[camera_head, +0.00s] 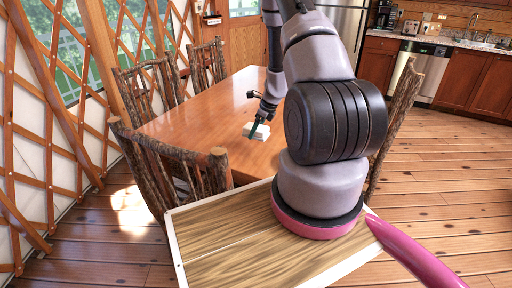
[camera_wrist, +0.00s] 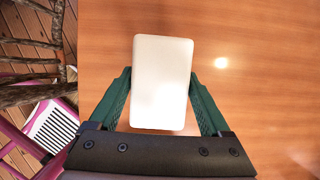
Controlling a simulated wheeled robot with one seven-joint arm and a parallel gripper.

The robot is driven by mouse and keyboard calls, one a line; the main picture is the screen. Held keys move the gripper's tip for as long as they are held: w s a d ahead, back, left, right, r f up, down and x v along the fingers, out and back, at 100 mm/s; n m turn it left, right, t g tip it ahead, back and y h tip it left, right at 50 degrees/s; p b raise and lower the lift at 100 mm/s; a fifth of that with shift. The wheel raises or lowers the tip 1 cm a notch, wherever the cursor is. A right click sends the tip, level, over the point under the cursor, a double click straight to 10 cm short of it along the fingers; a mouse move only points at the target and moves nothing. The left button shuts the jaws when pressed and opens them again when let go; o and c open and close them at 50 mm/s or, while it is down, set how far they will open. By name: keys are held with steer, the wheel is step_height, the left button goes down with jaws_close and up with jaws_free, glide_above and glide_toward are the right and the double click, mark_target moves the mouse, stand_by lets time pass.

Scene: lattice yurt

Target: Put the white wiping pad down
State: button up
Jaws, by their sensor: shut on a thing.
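The white wiping pad (camera_wrist: 162,82) is a pale rounded block between the green fingers of my gripper (camera_wrist: 162,100) in the wrist view. My gripper is shut on it, one finger along each long side. In the head view the pad (camera_head: 257,132) shows low over the near part of the wooden table (camera_head: 190,108), with my gripper (camera_head: 256,128) at it. I cannot tell whether the pad touches the tabletop. The wrist view shows bare tabletop (camera_wrist: 260,70) beyond and to the right of the pad.
Rustic branch chairs stand at the table's near end (camera_head: 175,170) and left side (camera_head: 150,85); another (camera_head: 398,115) is on the right. A chair part (camera_wrist: 30,90) shows left in the wrist view. The visible tabletop is otherwise clear. Kitchen cabinets (camera_head: 480,75) stand behind.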

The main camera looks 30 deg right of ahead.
mark_target(253, 149)
steer(key=shift+f, duration=3.55)
steer(key=shift+f, duration=0.1)
steer(key=o, duration=1.1)
steer(key=shift+o, duration=0.2)
